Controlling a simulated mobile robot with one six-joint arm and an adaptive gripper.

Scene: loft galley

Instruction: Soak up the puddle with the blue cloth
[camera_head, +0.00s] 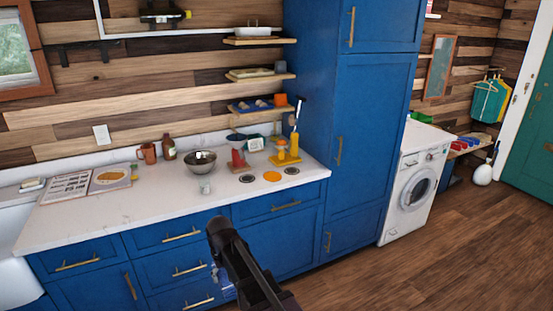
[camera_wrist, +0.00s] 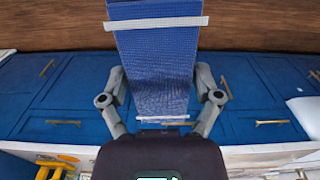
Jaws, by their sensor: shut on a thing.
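The blue cloth (camera_wrist: 158,62), with white stripes near its ends, is held between the two fingers of my gripper (camera_wrist: 161,84) in the wrist view. It stretches away from the palm over the blue cabinet fronts and the wooden floor. In the head view, a small piece of the cloth (camera_head: 226,288) shows beside my dark arm, low in front of the drawers. My arm hides most of the cloth and the gripper there. I cannot make out the puddle in either view.
The white counter (camera_head: 130,215) holds an open book (camera_head: 88,183), a metal bowl (camera_head: 201,162), a clear glass (camera_head: 205,186), a brown bottle (camera_head: 169,148) and an orange disc (camera_head: 271,176). A tall blue cabinet (camera_head: 370,140) and a washing machine (camera_head: 412,190) stand right. Wooden floor is open at lower right.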

